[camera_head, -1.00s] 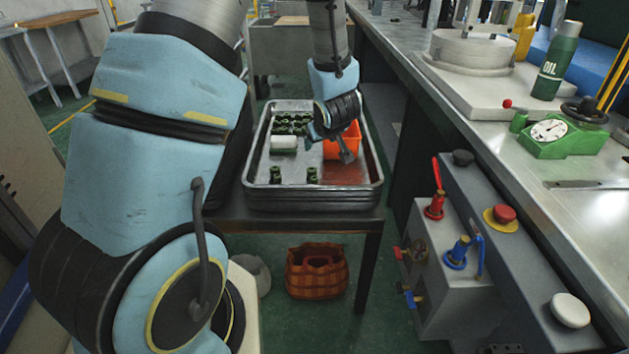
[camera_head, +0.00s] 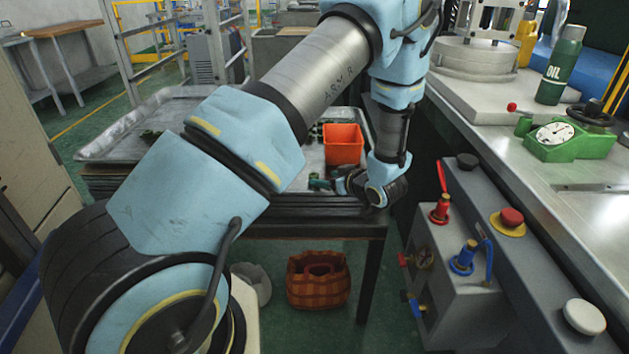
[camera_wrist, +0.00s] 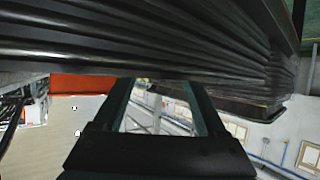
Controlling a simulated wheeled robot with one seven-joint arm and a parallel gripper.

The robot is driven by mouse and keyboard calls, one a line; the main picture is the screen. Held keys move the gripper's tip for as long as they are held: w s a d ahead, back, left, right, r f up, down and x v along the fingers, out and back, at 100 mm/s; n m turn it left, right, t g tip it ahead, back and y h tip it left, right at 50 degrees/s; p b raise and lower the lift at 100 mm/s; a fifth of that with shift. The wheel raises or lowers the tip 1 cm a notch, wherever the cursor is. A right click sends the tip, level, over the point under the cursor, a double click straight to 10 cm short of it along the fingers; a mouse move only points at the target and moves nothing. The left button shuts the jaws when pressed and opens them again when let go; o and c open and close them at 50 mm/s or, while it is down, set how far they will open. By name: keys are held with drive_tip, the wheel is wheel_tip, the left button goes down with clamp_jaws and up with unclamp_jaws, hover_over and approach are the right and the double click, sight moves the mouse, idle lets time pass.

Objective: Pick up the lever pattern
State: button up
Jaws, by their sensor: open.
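Small dark green patterns (camera_head: 317,131) stand in the metal tray (camera_head: 300,201), mostly hidden behind my arm. Another small green piece (camera_head: 318,182) shows near the tray's front edge, just left of my gripper (camera_head: 338,185). I cannot tell which piece is the lever pattern. My gripper is low at the tray's front right and points left. In the wrist view my gripper's two fingers (camera_wrist: 165,92) are apart, and no pattern is clearly visible between them. The stacked tray rims (camera_wrist: 140,45) fill the top of that view, very close.
An orange bin (camera_head: 343,144) stands in the tray, behind my gripper. The workbench (camera_head: 560,185) and grey control box (camera_head: 450,260) are at the right. A woven basket (camera_head: 318,280) is below.

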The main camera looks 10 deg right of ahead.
sight(317, 177)
drive_tip(key=p+x, duration=0.1)
drive_tip(key=x, duration=0.4)
clamp_jaws()
idle(0.5)
